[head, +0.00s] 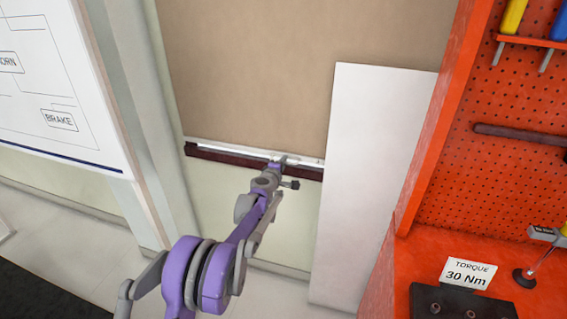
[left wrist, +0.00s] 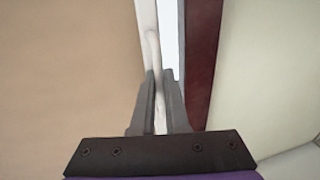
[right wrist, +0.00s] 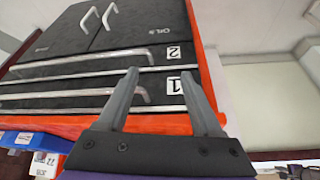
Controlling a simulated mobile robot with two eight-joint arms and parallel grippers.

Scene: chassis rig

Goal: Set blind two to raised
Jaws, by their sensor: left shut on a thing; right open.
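A tan blind (head: 300,60) hangs down over the window, and no number shows on it. Its white bottom bar (head: 225,146) lies just above a dark red sill strip (head: 215,154). My left gripper (head: 284,161) is at this bar, right of its middle. In the left wrist view my left gripper (left wrist: 158,100) is shut on a pale pull handle (left wrist: 152,48) of the bar, with the tan fabric on one side and the dark red strip on the other. My right gripper (right wrist: 165,85) is open and empty, in front of a black drawer cabinet (right wrist: 70,60).
A white panel (head: 370,180) stands right of the blind, beside an orange pegboard bench (head: 490,130) with tools. A torque card (head: 466,273) lies on the bench. A whiteboard (head: 60,90) is at the left. The cabinet's silver drawer handles (right wrist: 75,65) are close to my right gripper.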

